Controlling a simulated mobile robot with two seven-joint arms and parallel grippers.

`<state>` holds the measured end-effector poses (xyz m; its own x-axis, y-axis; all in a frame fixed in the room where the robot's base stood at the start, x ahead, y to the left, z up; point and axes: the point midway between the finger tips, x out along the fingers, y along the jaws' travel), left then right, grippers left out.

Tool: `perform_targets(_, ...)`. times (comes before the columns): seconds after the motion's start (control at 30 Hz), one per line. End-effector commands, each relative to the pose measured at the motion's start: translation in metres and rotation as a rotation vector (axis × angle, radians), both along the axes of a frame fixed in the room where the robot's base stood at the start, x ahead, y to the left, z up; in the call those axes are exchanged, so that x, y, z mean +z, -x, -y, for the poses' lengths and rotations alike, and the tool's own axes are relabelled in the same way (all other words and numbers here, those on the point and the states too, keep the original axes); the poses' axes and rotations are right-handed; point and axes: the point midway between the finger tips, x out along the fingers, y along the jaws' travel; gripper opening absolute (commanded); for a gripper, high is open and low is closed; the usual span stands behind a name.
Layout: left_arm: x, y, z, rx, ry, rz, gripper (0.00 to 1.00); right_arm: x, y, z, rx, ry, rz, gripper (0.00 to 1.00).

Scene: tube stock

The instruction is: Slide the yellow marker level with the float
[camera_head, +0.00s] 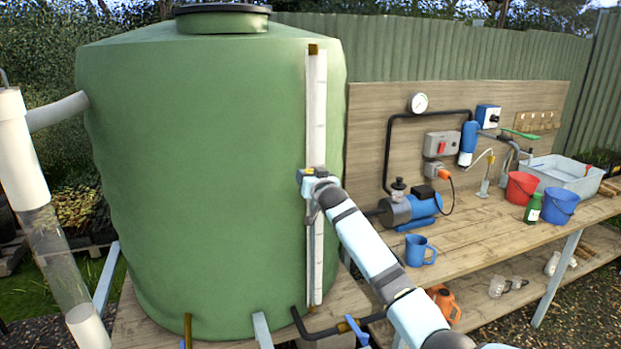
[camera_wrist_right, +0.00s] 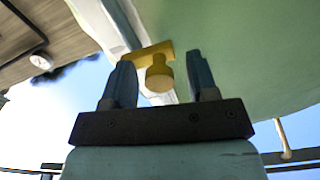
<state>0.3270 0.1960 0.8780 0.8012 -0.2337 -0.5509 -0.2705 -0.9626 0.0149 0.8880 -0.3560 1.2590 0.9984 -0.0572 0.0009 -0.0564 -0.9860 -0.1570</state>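The white level gauge (camera_head: 316,110) runs vertically up the front right of the green tank (camera_head: 200,150). The yellow marker (camera_wrist_right: 159,76), a flat bar with a round knob, shows in the right wrist view at the gauge strip (camera_wrist_right: 98,20). My right gripper (camera_head: 308,178) is at the gauge, roughly halfway up, and hides the marker in the head view. In the wrist view the right gripper (camera_wrist_right: 160,72) is open, one finger on each side of the knob, with gaps on both sides. I cannot make out the float. My left gripper is not in view.
Right of the tank, a wooden bench (camera_head: 460,250) holds a blue pump (camera_head: 411,210), a blue mug (camera_head: 420,250), a red bucket (camera_head: 521,188) and a blue bucket (camera_head: 560,206). A pipe (camera_head: 297,318) leaves the tank near the gauge's foot.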

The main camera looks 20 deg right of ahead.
Motion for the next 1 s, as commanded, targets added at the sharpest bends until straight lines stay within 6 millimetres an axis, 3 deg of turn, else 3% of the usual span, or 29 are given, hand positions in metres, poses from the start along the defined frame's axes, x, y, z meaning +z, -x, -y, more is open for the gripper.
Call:
perform_targets(0.27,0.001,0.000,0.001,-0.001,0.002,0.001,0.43,-0.001,0.001,0.000,0.000,0.000,-0.001,0.53)
perform_targets(0.43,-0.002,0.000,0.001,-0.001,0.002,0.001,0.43,-0.002,0.015,-0.001,0.000,-0.001,0.000,0.53)
perform_targets(0.8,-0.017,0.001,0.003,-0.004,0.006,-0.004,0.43,-0.003,0.092,-0.005,0.001,0.000,0.001,0.53)
perform_targets(1.0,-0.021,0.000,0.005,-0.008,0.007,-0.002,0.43,-0.002,0.125,-0.007,0.001,0.000,0.001,0.53)
